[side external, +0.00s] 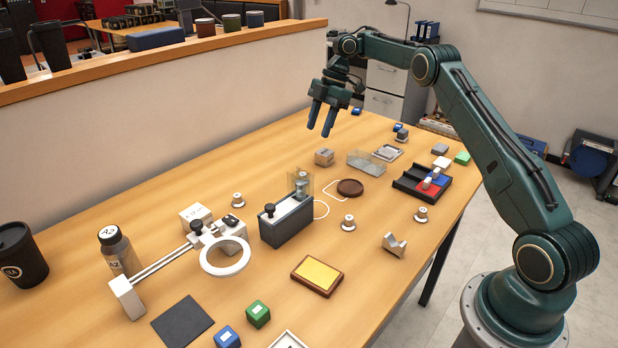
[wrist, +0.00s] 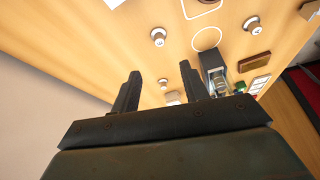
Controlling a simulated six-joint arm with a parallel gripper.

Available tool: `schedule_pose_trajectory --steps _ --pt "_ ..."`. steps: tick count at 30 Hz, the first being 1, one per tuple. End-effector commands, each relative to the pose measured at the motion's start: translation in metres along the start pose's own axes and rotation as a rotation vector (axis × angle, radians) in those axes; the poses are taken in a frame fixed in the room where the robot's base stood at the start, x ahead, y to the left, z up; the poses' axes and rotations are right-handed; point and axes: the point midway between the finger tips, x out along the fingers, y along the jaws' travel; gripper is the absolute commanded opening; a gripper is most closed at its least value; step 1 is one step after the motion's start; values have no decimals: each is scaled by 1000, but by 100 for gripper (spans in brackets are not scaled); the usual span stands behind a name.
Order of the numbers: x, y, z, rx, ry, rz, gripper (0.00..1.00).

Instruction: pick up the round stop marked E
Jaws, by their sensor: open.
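My gripper (side external: 319,130) is open and empty, well above the far part of the table. Its two fingers (wrist: 160,68) point apart in the wrist view.
A grey block with a clear holder (side external: 286,222), a white ring on a rail stand (side external: 225,256), a gold-faced plaque (side external: 317,275) and a black tray (side external: 410,186) stand around the stops.

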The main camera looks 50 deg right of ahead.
Motion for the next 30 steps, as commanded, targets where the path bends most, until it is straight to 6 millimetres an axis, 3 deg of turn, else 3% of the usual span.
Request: schedule_pose_trajectory --steps 30 --pt "23 2 -1 -4 9 -2 45"
